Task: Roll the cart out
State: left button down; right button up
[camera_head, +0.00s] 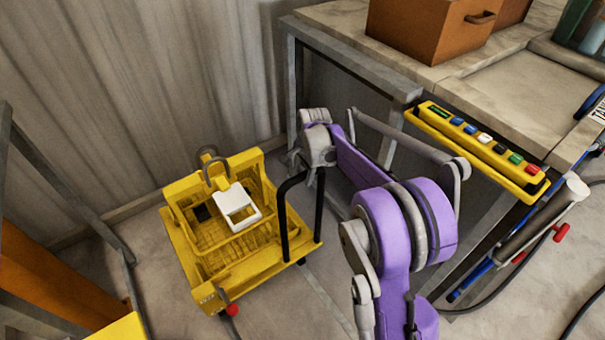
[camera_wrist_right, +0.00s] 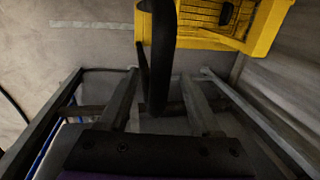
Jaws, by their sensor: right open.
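The cart (camera_head: 262,266) is a low yellow wheeled base on the floor near the corrugated wall, with a black tubular handle (camera_head: 283,215) on its right side. A yellow slatted tub with a grey hook and a white square piece (camera_head: 237,207) sits on it. My right gripper (camera_head: 303,160) is open at the top of the handle and partly hides it. In the right wrist view the black handle (camera_wrist_right: 160,60) stands between the fingers, with the cart's yellow edge (camera_wrist_right: 205,40) beyond; contact cannot be told. My left gripper is not in view.
A grey-framed workbench (camera_head: 345,52) with an orange box (camera_head: 420,30) and a yellow button panel (camera_head: 480,150) stands to the right, close to my right arm. A grey frame with orange panels (camera_head: 50,275) stands at left. Floor is open in front of the cart.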

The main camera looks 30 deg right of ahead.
jog(key=shift+f, duration=0.3)
grip_shut()
dwell(1.3)
